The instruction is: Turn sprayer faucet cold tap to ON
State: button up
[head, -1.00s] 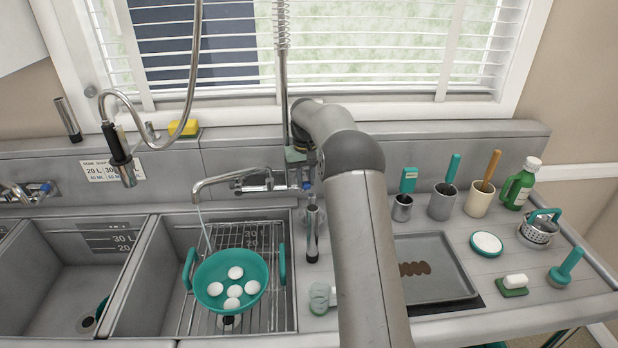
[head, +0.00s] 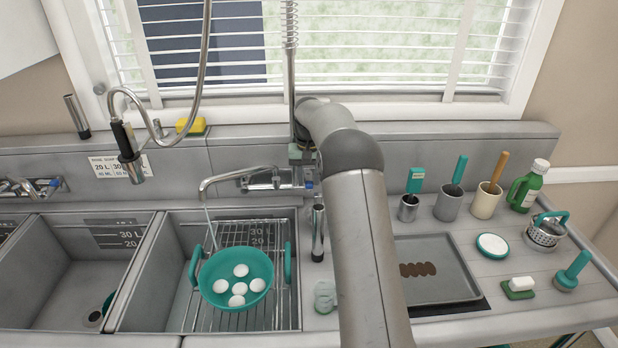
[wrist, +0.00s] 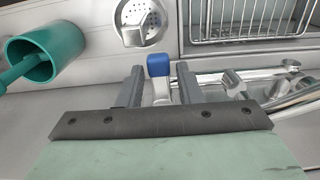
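The sprayer faucet has a tall spring pole (head: 291,60) and a wall-mounted chrome body (head: 262,181) behind the right basin. Its blue-ended tap handle (head: 309,184) is at the body's right end. In the wrist view the blue tap handle (wrist: 158,65) stands between the two grey fingers of my gripper (wrist: 159,74). The fingers are apart, with a visible gap on each side of the handle. In the head view the fingers are largely hidden by my arm. A thin stream of water runs from the spout (head: 225,176).
A teal colander (head: 236,280) with several white round things rests on the rack in the right basin. An upright metal cylinder (head: 318,232) stands near the tap. A tray (head: 440,285) and several utensil holders are to the right. The spray head (head: 130,160) hangs at left.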

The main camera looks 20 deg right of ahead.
aim_at(308, 181)
jog(key=shift+o, duration=0.6)
notch_tip(308, 181, up, 17)
jog(key=shift+r+p, duration=0.2)
jog(key=shift+p, duration=0.15)
